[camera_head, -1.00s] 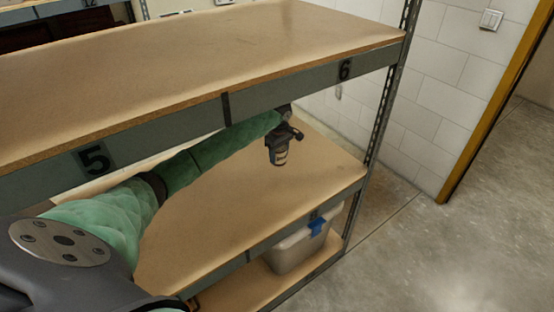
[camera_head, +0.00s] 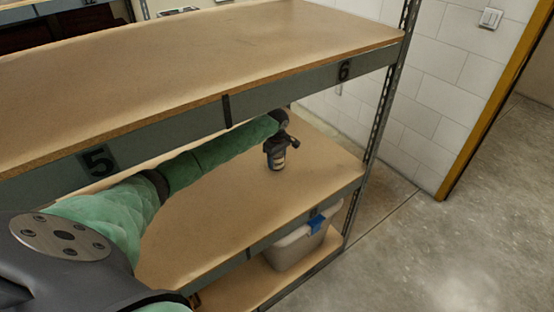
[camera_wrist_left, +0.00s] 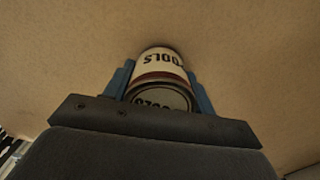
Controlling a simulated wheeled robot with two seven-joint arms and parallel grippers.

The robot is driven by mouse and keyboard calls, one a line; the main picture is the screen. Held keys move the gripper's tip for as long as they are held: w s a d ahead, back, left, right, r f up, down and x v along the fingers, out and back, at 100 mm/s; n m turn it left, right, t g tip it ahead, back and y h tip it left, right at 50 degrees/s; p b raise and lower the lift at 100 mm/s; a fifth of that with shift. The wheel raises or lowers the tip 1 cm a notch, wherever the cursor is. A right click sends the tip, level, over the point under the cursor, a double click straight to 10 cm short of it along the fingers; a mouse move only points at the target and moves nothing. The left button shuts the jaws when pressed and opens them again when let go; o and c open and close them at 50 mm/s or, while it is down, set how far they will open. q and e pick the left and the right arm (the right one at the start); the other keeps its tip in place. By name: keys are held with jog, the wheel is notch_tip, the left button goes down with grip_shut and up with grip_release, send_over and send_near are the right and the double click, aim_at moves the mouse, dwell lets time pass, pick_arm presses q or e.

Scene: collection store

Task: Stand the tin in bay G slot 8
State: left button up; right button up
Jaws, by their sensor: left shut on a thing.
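The tin (camera_wrist_left: 161,66) has a pale label reading "TOOLS" and a dark band. In the left wrist view my left gripper (camera_wrist_left: 160,85) has its blue fingers on either side of it and is shut on it. In the head view the tin (camera_head: 278,160) is small, roughly upright, and just above or on the middle shelf (camera_head: 215,205); I cannot tell whether it touches. My right gripper is not in view.
The upper shelf board (camera_head: 200,60) is bare and lies over my left arm. A metal upright (camera_head: 378,110) bounds the right end. A pale bin (camera_head: 295,248) with a blue tag stands on the lowest shelf. The middle shelf around the tin is clear.

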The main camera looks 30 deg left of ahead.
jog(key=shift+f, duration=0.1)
pick_arm(q)
jog(key=o, duration=1.2)
jog(key=shift+r, duration=0.35)
notch_tip(320, 180, up, 11)
jog(key=shift+r+b, duration=0.2)
jog(key=shift+b, duration=0.95)
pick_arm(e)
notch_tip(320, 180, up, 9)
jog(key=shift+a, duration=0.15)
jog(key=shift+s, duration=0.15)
